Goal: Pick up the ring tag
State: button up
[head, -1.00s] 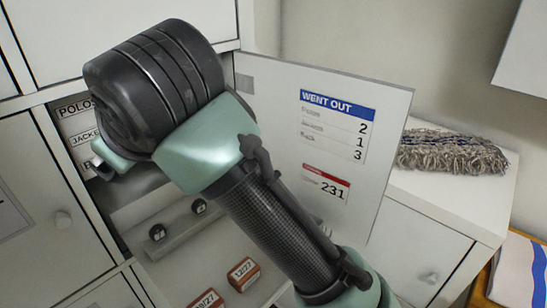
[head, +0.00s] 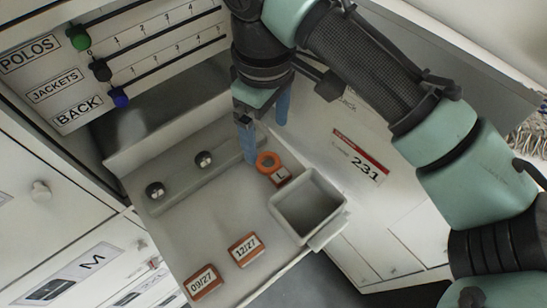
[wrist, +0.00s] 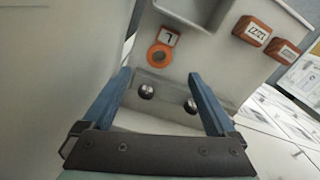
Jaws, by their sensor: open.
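The ring tag is an orange ring (head: 268,161) beside a small orange block marked L (head: 281,177), on the pale shelf left of a grey open bin. Whether ring and block are joined is hard to tell. In the wrist view the ring (wrist: 160,56) and its L block (wrist: 168,37) show just beyond the fingertips. My gripper (head: 266,144) is open and empty, its blue fingers pointing down near the ring. In the wrist view the ring lies roughly midway across the gap between the fingertips (wrist: 160,75). No contact shows.
The grey bin (head: 309,207) stands close right of the ring. Two dark knobs (head: 204,159) sit on a strip to the left. Orange blocks marked 12/27 (head: 245,250) and 09/27 (head: 203,282) lie nearer. A slider panel (head: 140,52) stands behind; an open door (head: 360,165) is at the right.

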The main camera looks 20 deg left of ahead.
aim_at(270, 158)
notch_tip(270, 158, down, 2)
jog(key=shift+f, duration=0.15)
jog(key=shift+d+f+p, duration=0.15)
jog(key=shift+f+p, duration=0.45)
jog(key=shift+f, duration=0.85)
jog(key=shift+d+f+p, duration=0.1)
jog(key=shift+f+p, duration=0.5)
jog(key=shift+f, duration=0.85)
jog(key=c, duration=1.4)
